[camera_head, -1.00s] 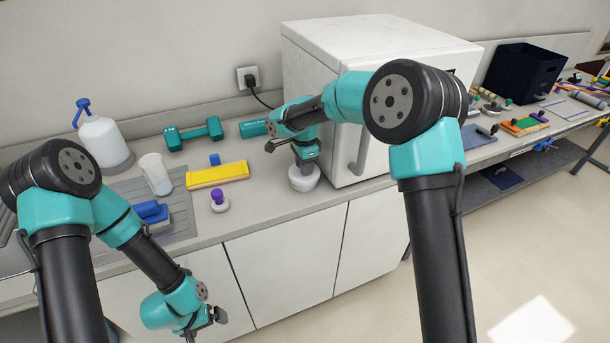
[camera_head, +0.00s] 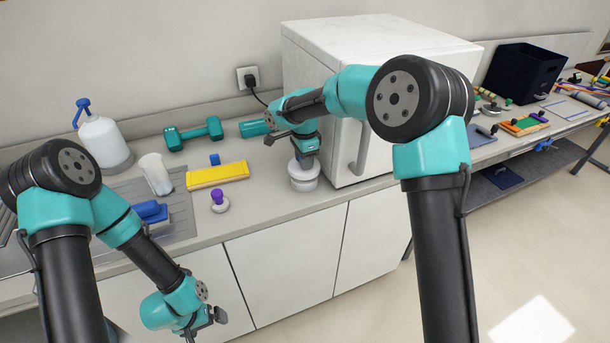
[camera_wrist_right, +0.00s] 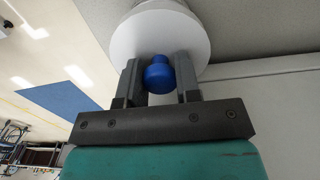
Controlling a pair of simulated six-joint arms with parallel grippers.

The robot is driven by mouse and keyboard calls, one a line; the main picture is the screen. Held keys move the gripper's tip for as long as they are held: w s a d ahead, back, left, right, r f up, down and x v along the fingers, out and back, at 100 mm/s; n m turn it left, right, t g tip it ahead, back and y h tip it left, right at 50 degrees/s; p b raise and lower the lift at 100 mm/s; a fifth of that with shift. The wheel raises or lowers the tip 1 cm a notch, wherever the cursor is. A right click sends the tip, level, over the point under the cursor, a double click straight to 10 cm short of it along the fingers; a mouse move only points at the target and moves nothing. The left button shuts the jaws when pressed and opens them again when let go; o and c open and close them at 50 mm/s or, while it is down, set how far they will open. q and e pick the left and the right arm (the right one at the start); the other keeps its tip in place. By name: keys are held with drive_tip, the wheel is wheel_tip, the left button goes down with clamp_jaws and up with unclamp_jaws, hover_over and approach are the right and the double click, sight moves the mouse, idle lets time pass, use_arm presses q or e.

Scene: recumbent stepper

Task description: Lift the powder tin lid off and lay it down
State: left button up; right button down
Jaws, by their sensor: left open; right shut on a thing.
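The powder tin (camera_head: 304,185) is a short white round container on the counter, in front of the white cabinet. Its white lid (camera_head: 303,169) appears just above the tin in the head view; I cannot tell how wide any gap is. In the right wrist view the lid (camera_wrist_right: 125,42) is a white disc with a blue round knob (camera_wrist_right: 159,75). My right gripper (camera_wrist_right: 159,78) is shut on that knob, a finger on each side. My left gripper (camera_head: 207,325) is open and empty, low in front of the counter, far from the tin.
The white cabinet (camera_head: 360,75) stands close behind and right of the tin. A purple-knobbed stamp (camera_head: 218,200), a yellow block (camera_head: 217,175) and teal dumbbell (camera_head: 193,133) lie to the left. Some bare counter (camera_head: 262,190) lies between the stamp and tin.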

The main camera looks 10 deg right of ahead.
drive_tip(key=shift+r, duration=1.65)
drive_tip(key=s+a, duration=0.3)
drive_tip(key=a, duration=1.1)
drive_tip(key=shift+s+a, duration=0.25)
drive_tip(key=shift+s, duration=0.1)
drive_tip(key=shift+f, duration=0.15)
drive_tip(key=shift+f, duration=3.35)
drive_tip(key=shift+f, duration=1)
drive_tip(key=c, duration=0.7)
unclamp_jaws()
drive_tip(key=shift+c, duration=0.2)
